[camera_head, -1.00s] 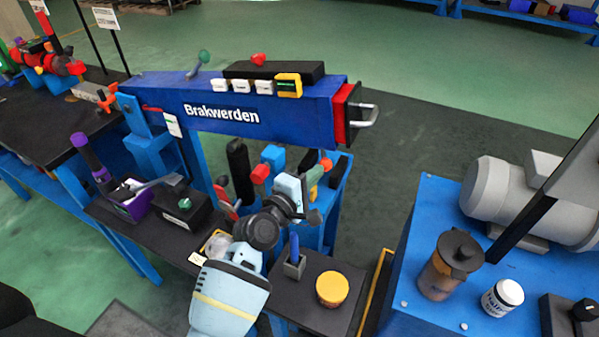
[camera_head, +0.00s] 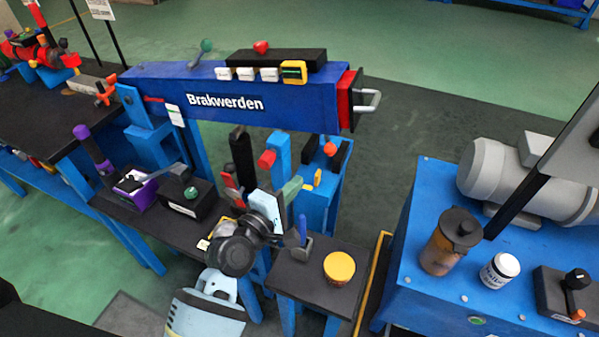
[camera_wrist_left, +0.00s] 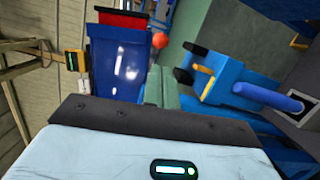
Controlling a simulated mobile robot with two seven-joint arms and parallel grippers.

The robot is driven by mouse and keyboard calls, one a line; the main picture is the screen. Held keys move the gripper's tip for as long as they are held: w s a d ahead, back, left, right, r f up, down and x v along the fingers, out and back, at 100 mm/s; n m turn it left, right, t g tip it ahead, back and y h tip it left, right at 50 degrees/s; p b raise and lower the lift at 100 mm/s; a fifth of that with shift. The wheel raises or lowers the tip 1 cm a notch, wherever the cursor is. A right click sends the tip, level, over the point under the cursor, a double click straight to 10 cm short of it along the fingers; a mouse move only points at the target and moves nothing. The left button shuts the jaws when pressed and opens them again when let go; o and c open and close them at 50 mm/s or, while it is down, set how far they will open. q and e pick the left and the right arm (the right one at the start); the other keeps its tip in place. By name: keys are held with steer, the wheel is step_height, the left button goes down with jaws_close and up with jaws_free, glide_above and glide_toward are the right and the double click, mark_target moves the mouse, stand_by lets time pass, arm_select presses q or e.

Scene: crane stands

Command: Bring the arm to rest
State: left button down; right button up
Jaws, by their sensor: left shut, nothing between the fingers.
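My left arm comes in from the bottom of the head view, with a pale blue forearm and a dark wrist joint. My left gripper (camera_head: 291,188) is shut and empty. It is in front of the blue upright holders under the crane beam, left of the red knob (camera_head: 330,149). In the left wrist view the gripper's greenish fingers (camera_wrist_left: 162,88) are together with nothing between them. I cannot tell whether they touch anything. The blue crane beam (camera_head: 225,102) marked Brakwerden lies behind and above the gripper. My right gripper is in neither view.
A yellow-lidded pot (camera_head: 339,268) and a blue handle in a grey socket (camera_head: 302,250) stand on the dark shelf right of my arm. A purple box (camera_head: 136,190) and black box (camera_head: 188,200) are left. The blue table (camera_head: 418,219) carries a motor (camera_head: 520,180) and jars.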

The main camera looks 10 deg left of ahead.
arm_select(q)
steer(key=shift+s+a+r, duration=0.1)
steer(key=shift+s+a, duration=0.1)
steer(key=shift+s, duration=1.05)
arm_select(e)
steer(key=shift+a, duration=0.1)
arm_select(q)
steer(key=s+a+f+m+g+y+p, duration=0.1)
steer(key=s+f+m, duration=0.4)
steer(key=s, duration=0.6)
steer(key=s+a+f+m+g+y+p, duration=0.2)
steer(key=s+a+f+m+g+p, duration=0.1)
steer(key=s, duration=0.8)
steer(key=s+a+f+m+g+y+p, duration=0.2)
steer(key=s+a+f+m, duration=0.3)
steer(key=s+f+m, duration=0.3)
steer(key=s+f+g, duration=0.1)
steer(key=s+f, duration=0.1)
steer(key=s, duration=0.2)
steer(key=shift+a+f+m+g, duration=0.2)
steer(key=shift+f+m+g, duration=0.1)
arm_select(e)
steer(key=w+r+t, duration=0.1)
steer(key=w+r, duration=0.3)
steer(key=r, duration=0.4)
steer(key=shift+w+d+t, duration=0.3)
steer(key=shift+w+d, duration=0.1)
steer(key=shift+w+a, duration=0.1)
